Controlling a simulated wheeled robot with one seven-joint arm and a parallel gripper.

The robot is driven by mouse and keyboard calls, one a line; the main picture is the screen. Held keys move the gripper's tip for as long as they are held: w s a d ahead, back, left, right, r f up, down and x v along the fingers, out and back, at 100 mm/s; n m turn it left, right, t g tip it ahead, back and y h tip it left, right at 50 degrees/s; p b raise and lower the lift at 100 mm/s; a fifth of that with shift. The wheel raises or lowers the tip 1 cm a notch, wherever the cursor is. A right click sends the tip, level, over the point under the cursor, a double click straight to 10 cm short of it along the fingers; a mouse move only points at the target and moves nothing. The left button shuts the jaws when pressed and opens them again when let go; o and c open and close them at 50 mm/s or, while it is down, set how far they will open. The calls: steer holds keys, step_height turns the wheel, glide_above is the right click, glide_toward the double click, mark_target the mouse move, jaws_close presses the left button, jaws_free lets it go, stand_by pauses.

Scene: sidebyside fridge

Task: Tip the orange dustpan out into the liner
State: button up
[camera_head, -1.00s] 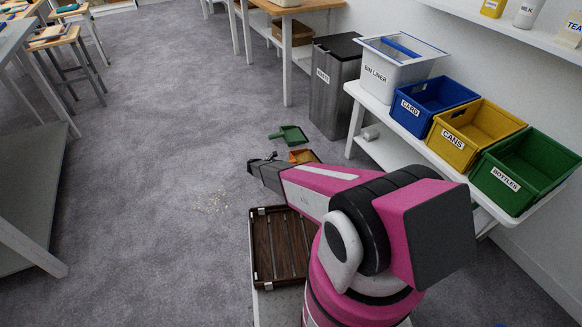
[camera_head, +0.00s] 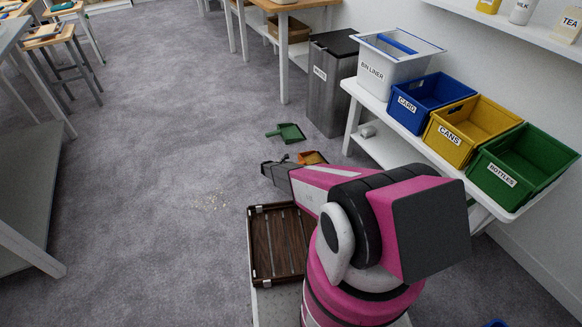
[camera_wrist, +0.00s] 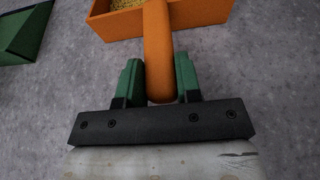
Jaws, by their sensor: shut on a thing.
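The orange dustpan (camera_head: 312,157) is partly hidden behind my arm in the head view. In the wrist view the orange dustpan (camera_wrist: 190,14) shows its pan at the top, with yellowish crumbs (camera_wrist: 127,4) inside. Its handle points toward me. My gripper (camera_wrist: 159,88) has its two green-tipped fingers shut on that handle; in the head view my gripper (camera_head: 274,168) is low, near the floor. I cannot tell whether the pan touches the floor. The liner is the white bin labelled BIN LINER (camera_head: 386,68), with a blue bar inside, on the white bench at the right.
A green dustpan (camera_head: 290,133) lies on the floor beyond the orange one. A grey waste bin (camera_head: 328,88) stands left of the white bench (camera_head: 395,143). Blue, yellow and green crates line the bench. Pale crumbs (camera_head: 212,201) lie on the floor. The carpet at left centre is clear.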

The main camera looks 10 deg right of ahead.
steer(key=shift+f, duration=0.1)
steer(key=o, duration=0.9)
steer(key=shift+o, duration=0.2)
steer(key=shift+f, duration=0.1)
